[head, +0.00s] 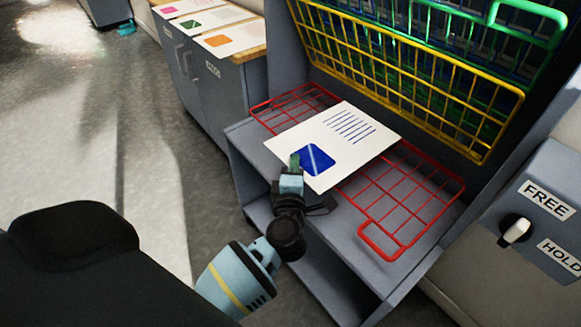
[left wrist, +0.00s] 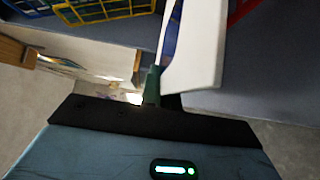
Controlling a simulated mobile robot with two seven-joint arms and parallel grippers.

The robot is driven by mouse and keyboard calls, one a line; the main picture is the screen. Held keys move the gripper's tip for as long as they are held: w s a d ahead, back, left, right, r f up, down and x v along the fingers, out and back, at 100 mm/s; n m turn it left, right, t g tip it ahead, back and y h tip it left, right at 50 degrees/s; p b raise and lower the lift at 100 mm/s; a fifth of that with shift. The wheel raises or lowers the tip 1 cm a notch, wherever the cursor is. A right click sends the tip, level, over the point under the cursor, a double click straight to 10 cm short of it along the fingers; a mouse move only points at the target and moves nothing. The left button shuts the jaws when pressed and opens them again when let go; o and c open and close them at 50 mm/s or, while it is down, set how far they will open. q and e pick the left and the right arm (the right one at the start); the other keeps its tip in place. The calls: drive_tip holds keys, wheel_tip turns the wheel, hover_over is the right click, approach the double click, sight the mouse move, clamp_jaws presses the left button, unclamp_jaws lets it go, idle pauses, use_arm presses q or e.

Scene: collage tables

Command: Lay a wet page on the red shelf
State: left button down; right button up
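The red wire shelf (head: 385,235) lies level over a grey ledge, at the middle right of the head view. The page (head: 350,155), white with a blue square and blue lines, is spread flat over its middle; I cannot tell whether it touches the wires. My left gripper (head: 297,165) is at the page's near left edge, by the blue square, and looks shut on it. In the left wrist view the page (left wrist: 200,45) shows nearly edge-on, at the green fingertip (left wrist: 152,85). My right gripper is not in view.
A yellow wire shelf (head: 400,78) and a green one (head: 535,42) are raised behind the red shelf. A cabinet (head: 215,90) at the back left carries several pages. A panel at the right has a knob (head: 515,230) between FREE and HOLD labels.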

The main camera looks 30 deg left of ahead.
use_arm(q)
drive_tip(key=f, duration=0.1)
drive_tip(key=w+f+b, duration=0.1)
drive_tip(key=f+b, duration=0.1)
drive_tip(key=shift+w+d, duration=0.2)
drive_tip(key=shift+d, duration=0.1)
drive_tip(key=shift+w+d+f, duration=0.1)
drive_tip(key=shift+w+f, duration=0.1)
drive_tip(key=shift+w, duration=0.05)
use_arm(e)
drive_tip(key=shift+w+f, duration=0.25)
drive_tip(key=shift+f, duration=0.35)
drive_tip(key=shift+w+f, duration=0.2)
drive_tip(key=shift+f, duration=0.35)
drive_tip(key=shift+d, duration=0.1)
use_arm(q)
drive_tip(key=c, duration=1.6)
unclamp_jaws()
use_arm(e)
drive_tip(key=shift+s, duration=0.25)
use_arm(q)
drive_tip(key=o, duration=0.8)
drive_tip(key=shift+o, duration=0.2)
drive_tip(key=shift+f, duration=0.2)
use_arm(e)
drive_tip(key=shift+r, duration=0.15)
